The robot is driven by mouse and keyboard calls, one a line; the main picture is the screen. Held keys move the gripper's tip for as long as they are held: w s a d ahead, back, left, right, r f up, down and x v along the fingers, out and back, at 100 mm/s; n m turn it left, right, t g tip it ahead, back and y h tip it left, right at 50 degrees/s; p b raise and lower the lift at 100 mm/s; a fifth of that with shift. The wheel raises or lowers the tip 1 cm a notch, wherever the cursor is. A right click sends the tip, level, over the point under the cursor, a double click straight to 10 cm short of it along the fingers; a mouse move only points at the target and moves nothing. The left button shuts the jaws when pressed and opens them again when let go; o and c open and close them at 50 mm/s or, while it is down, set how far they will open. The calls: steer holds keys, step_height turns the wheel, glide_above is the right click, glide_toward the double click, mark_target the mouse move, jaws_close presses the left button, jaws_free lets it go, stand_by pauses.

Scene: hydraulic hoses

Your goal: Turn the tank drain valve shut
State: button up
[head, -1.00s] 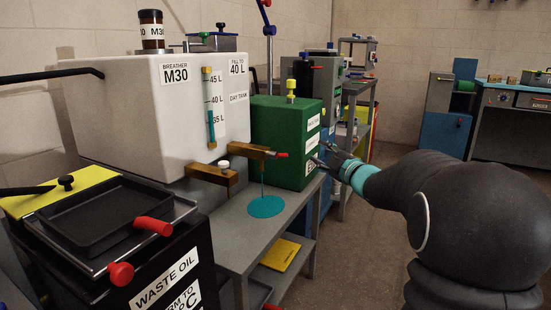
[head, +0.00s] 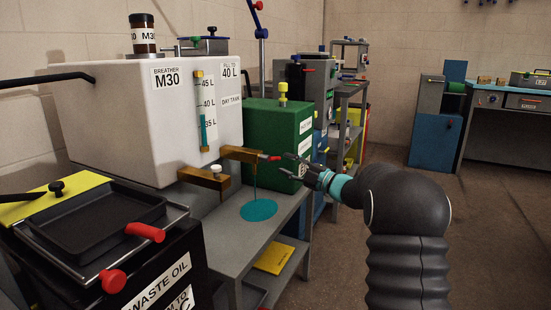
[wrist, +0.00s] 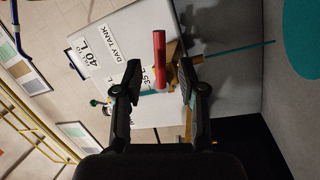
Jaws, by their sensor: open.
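The white day tank (head: 150,115) stands on a grey bench and has a brass valve (head: 240,153) with a red lever handle (head: 270,158) low on its right side. A thin teal stream (head: 254,185) runs from this valve down to a teal puddle (head: 258,210) on the bench. My gripper (head: 289,164) is open just right of the handle, apart from it in the head view. In the wrist view, the red handle (wrist: 159,48) shows between the spread fingers (wrist: 158,78), with the brass body (wrist: 174,75) behind it. Contact is not visible.
A second brass fitting (head: 205,178) with a white cap sits left of the valve. A green box (head: 262,125) stands close behind my gripper. A black waste oil unit (head: 150,265) with red handles is at front left. The floor at right is free.

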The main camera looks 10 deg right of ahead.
mark_target(275, 159)
steer(key=x, duration=0.5)
steer(key=shift+w+a, duration=0.2)
steer(key=shift+a, duration=0.05)
jaws_close()
